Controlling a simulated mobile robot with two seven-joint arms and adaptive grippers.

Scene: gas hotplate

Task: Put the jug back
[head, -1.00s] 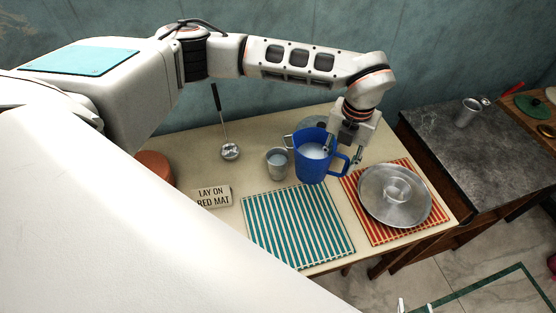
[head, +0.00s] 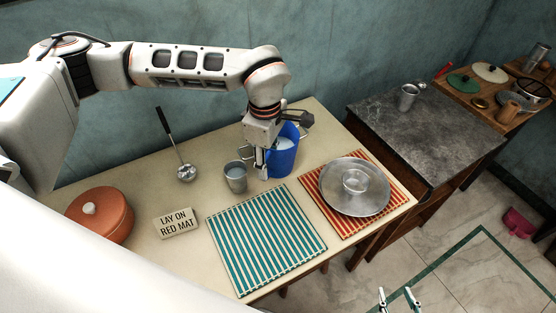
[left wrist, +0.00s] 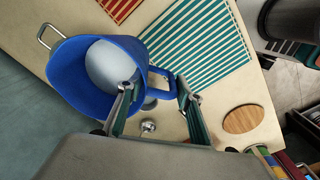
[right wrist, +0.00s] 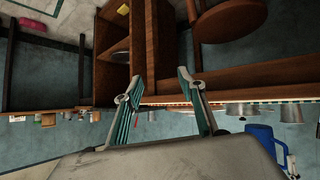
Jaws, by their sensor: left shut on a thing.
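The blue jug (head: 282,158) stands upright at the back of the table, right of the grey cup (head: 236,177), with pale liquid inside. In the left wrist view the jug (left wrist: 75,82) shows its blue handle between the fingers and a metal loop on the far side. My left gripper (head: 262,165) is shut on the jug at its handle side, partly hiding it in the head view. I cannot tell whether the jug's base touches the table. My right gripper (head: 399,300) is open and empty, low beyond the table's front; its fingers (right wrist: 165,100) show apart.
A striped teal mat (head: 265,240) lies bare in front. A red striped mat (head: 335,220) bears a round metal dish (head: 355,188). A sign (head: 176,222) reads "LAY ON RED MAT". A ladle (head: 186,172) and clay pot (head: 100,215) are left. A dark counter (head: 420,130) adjoins right.

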